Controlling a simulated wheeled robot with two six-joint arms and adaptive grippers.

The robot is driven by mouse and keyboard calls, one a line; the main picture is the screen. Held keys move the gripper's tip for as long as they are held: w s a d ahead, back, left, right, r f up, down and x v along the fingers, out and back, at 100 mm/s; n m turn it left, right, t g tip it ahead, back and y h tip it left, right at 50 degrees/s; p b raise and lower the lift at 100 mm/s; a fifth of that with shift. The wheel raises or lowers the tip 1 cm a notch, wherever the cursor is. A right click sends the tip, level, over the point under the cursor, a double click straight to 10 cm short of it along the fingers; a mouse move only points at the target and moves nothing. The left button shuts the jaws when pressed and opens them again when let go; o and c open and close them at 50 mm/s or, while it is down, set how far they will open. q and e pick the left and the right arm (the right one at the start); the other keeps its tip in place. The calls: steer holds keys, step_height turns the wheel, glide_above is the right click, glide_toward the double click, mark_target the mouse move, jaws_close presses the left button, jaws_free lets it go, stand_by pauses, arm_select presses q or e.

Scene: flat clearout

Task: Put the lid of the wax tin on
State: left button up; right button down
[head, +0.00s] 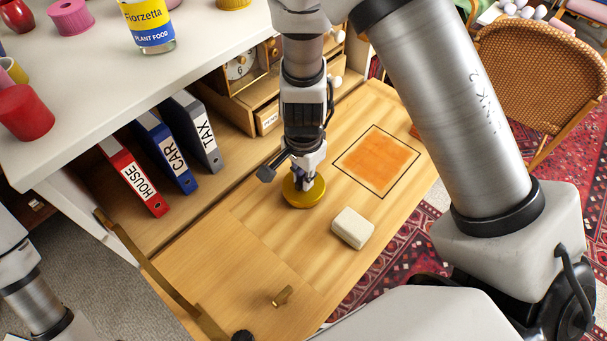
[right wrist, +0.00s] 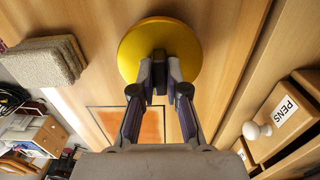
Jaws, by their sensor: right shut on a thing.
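A round gold-yellow wax tin lid (head: 308,194) is under my right gripper (head: 304,180), low over the wooden desk flap. In the right wrist view the lid (right wrist: 132,48) shows as a flat yellow disc. There my right gripper (right wrist: 160,85) has its fingers close together over the middle of the disc, shut on it. The exact grip point is hidden by the fingers. I cannot tell whether the tin's body is under the lid or whether the two touch. My left gripper is out of view; only part of the left arm shows.
A beige block (head: 352,228) lies right of the lid, near an orange black-edged square (head: 376,160) on the flap (head: 245,250). Binders (head: 135,180) and small drawers stand behind. A plant food bottle (head: 150,25) stands on the white top. The flap's front left is mostly clear.

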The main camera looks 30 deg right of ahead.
stand_by(0.4)
steer(key=c, duration=1.1)
jaws_free()
step_height(320, 180, up, 12)
